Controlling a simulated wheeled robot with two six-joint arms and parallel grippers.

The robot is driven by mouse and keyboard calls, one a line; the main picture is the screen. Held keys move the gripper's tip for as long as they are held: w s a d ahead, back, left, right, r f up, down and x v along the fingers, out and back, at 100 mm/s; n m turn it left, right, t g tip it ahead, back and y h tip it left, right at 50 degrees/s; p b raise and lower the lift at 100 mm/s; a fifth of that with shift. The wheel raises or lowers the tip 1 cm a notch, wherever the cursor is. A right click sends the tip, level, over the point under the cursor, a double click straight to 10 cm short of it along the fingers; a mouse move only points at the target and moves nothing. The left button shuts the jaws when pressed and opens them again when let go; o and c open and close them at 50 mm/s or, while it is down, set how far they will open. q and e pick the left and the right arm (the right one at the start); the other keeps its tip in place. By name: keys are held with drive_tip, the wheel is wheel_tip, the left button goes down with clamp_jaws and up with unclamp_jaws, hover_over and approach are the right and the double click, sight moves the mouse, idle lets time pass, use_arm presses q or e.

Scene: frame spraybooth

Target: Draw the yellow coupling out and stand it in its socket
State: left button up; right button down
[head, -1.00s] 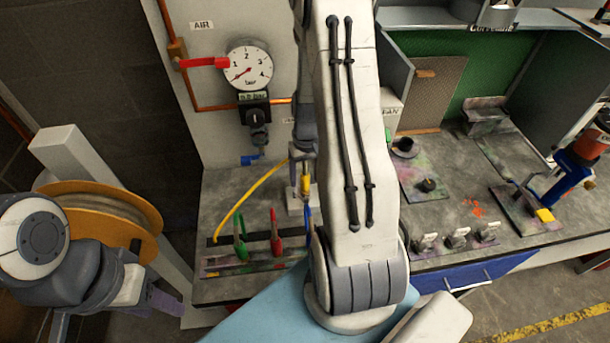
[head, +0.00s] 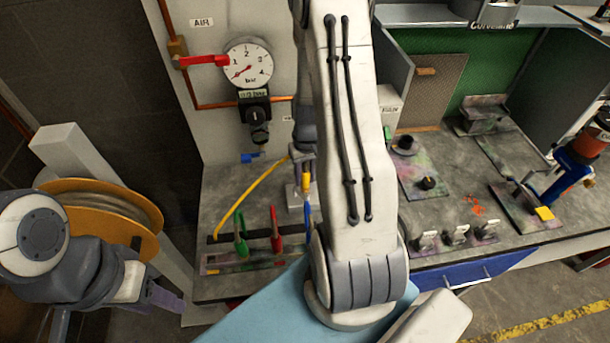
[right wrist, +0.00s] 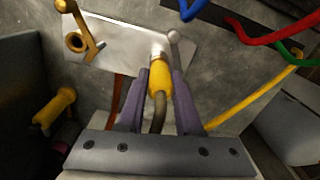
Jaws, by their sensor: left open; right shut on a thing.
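The yellow coupling (right wrist: 160,78) is between the two purple fingers of my right gripper (right wrist: 158,72) in the right wrist view. The gripper is shut on it. A dark hose runs from its near end toward the camera. Its far end meets a silver collar at a pale metal plate (right wrist: 125,35); I cannot tell whether it is still seated there. In the head view my right arm hides most of this area. My left gripper (head: 166,299) is open and empty at the lower left, away from the bench. I cannot make out which place is the coupling's socket.
A brass ring fitting (right wrist: 75,42) sits on the plate's left part. A hose reel (head: 100,205) is at the left. Knobs and labelled parts occupy the right bench.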

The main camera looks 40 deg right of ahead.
sight(305, 165)
drive_tip(key=shift+r+p, duration=0.35)
drive_tip(key=shift+r, duration=0.1)
drive_tip(key=shift+r+p, duration=2.15)
drive_tip(key=shift+r, duration=0.45)
drive_tip(key=shift+s, duration=0.1)
